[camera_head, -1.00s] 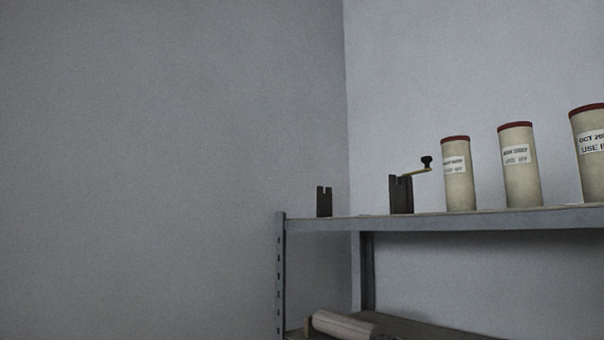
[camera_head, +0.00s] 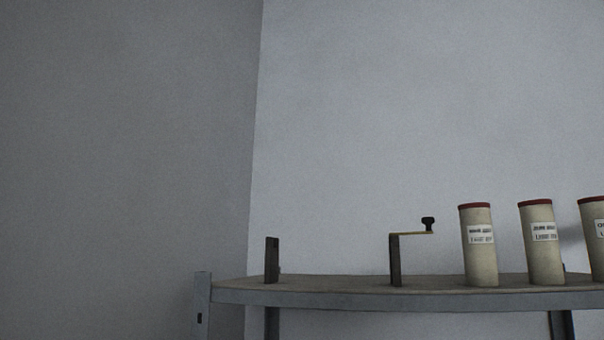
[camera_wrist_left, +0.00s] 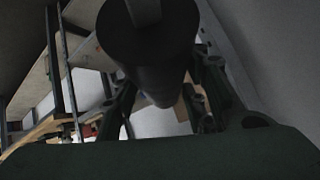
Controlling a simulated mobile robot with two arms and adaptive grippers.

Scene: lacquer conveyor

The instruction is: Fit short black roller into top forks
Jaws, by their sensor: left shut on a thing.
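The top forks are two dark uprights on the top shelf in the head view: the left fork (camera_head: 272,260) and the right fork (camera_head: 395,260). The right fork has a crank handle (camera_head: 428,225) at its top, reaching to the right. The two stand apart with empty space between them. In the left wrist view, my left gripper (camera_wrist_left: 160,98) is shut on the black roller (camera_wrist_left: 178,62), whose round end faces the camera. A grey pin sticks out of that end. The roller's far end is hidden. My right gripper is in neither view.
The top shelf (camera_head: 400,298) has a grey metal edge. Several cream canisters with red lids, such as the nearest one (camera_head: 479,245), stand right of the crank. A grey wall is behind. The shelf between the forks is clear.

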